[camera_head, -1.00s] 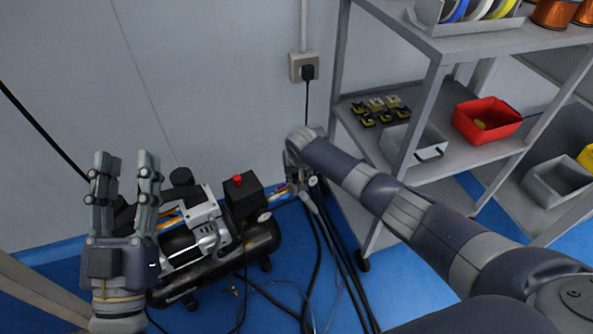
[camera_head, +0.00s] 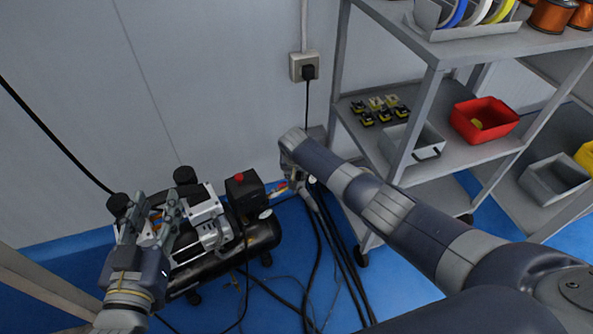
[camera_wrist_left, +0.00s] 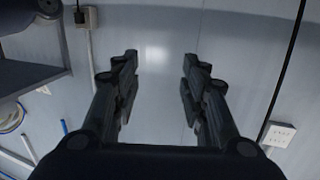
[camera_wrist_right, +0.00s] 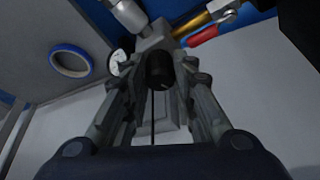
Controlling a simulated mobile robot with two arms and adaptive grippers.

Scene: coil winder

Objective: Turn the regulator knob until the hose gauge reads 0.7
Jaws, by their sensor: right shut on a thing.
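The black regulator knob (camera_wrist_right: 159,72) sits between the fingers of my right gripper (camera_wrist_right: 160,82) in the right wrist view; the gripper is shut on it. Behind the knob is the grey regulator body (camera_wrist_right: 157,38). The small round white hose gauge (camera_wrist_right: 117,62) is left of the knob, seen at a slant; its reading is too small to tell. In the head view my right arm mostly hides knob and gauge. My left gripper (camera_head: 155,212) is in front of the compressor, fingers apart; the left wrist view shows it open and empty (camera_wrist_left: 160,68).
The black-tanked air compressor (camera_head: 257,240) stands on the blue floor. Black hoses (camera_head: 318,255) run across the floor beneath my right arm. A grey shelf rack (camera_head: 437,75) with a red bin (camera_head: 484,121) stands at right. A wall socket (camera_head: 304,67) is behind.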

